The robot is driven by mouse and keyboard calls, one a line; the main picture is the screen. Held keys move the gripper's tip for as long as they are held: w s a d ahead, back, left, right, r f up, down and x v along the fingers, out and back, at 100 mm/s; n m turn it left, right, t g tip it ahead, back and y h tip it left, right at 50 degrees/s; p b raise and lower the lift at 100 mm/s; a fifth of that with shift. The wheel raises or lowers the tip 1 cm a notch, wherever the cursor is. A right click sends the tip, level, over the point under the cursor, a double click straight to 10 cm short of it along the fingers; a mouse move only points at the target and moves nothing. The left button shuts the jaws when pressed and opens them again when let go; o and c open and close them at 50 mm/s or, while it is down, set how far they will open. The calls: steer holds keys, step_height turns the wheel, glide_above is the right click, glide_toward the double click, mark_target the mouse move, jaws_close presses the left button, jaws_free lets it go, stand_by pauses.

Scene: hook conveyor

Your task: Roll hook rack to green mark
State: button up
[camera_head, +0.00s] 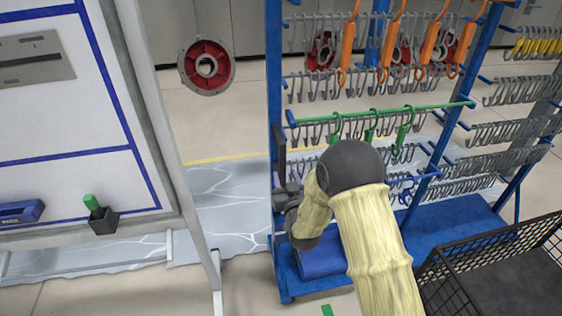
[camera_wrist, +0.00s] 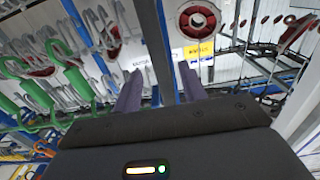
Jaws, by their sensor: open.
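The hook rack (camera_head: 274,75) is a blue wheeled frame with rows of grey hooks, standing in the middle of the head view. Orange hooks hang on its top row and green hooks on a green bar. My gripper (camera_head: 292,176) is at the rack's left upright, partly hidden by my arm. In the wrist view its two purple fingers (camera_wrist: 160,77) are apart, with a dark grey upright bar (camera_wrist: 152,40) of the rack showing between them; contact cannot be told. A small green mark (camera_head: 327,310) lies on the floor at the bottom edge of the head view.
A white board (camera_head: 60,110) on a grey frame stands at left, its leg (camera_head: 215,280) near the rack. A black mesh crate (camera_head: 452,285) is close at right. Red round parts (camera_head: 207,67) hang behind. Floor between board and rack is open.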

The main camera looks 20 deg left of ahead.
mark_target(283, 169)
steer(key=x, duration=0.7)
steer(key=shift+w+a+p, duration=0.1)
steer(key=shift+w+p, duration=0.1)
steer(key=shift+p, duration=0.2)
steer(key=shift+c, duration=0.4)
jaws_close()
